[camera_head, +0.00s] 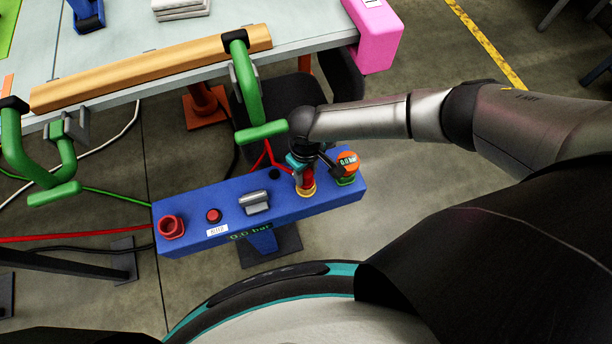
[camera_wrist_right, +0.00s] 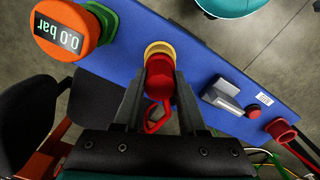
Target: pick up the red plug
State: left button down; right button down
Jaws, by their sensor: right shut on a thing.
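The red plug (camera_head: 308,180) stands at a yellow ring (camera_head: 306,191) on the blue panel. In the right wrist view the red plug (camera_wrist_right: 160,78) is between the two dark fingers, with the yellow ring (camera_wrist_right: 159,48) just beyond it. A red cord runs from it. My right gripper (camera_head: 304,168) reaches down from above and is shut on the plug. It also shows in the right wrist view (camera_wrist_right: 157,95). I cannot tell whether the plug is still seated in the ring. My left gripper is not in view.
The blue panel (camera_head: 280,205) carries an orange gauge (camera_head: 347,161) reading 0.0 bar close beside the gripper, a grey lever (camera_head: 254,202), a red button (camera_head: 213,215) and a red socket (camera_head: 171,227). Green clamps (camera_head: 262,131) hang from the table behind.

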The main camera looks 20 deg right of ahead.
notch_tip(320, 180, up, 23)
jog(key=p, duration=1)
dwell(0.4)
dwell(0.4)
jog(key=d+r+m+b, duration=0.5)
jog(key=r+b, duration=0.2)
jog(key=b, duration=0.6)
jog(key=shift+s+d+b, duration=0.25)
jog(key=shift+d+b, duration=0.05)
jog(key=shift+b, duration=0.1)
